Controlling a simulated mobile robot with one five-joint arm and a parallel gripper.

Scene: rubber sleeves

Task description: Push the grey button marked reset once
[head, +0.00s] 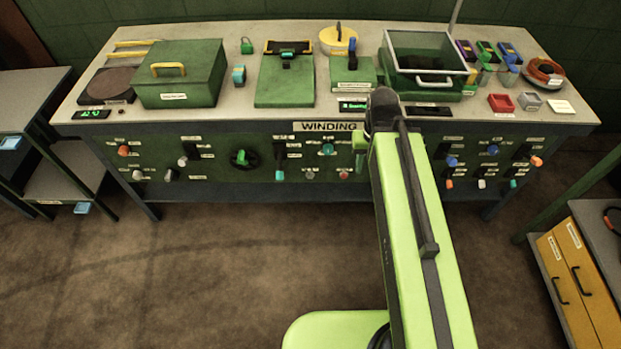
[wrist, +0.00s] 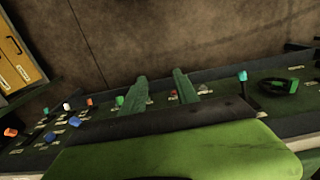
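A small grey button (head: 310,174) is on the front panel of the bench, below the WINDING sign, left of a red button (head: 343,175). Its label is too small to read. In the wrist view, a grey button (wrist: 204,88) shows just right of the right finger, and the red button (wrist: 173,95) shows between the fingers, close to the right one. My gripper (wrist: 158,86) is open and empty, its two green fingers apart. In the head view my gripper (head: 360,160) is at the panel's front, right of both buttons, partly hidden by my arm.
The panel carries several knobs and levers, including a teal knob (head: 327,148) above the buttons and a black handwheel (head: 241,158) to the left. The bench top (head: 222,115) holds boxes and trays. A yellow-fronted cabinet (head: 566,265) stands at right. The floor in front is clear.

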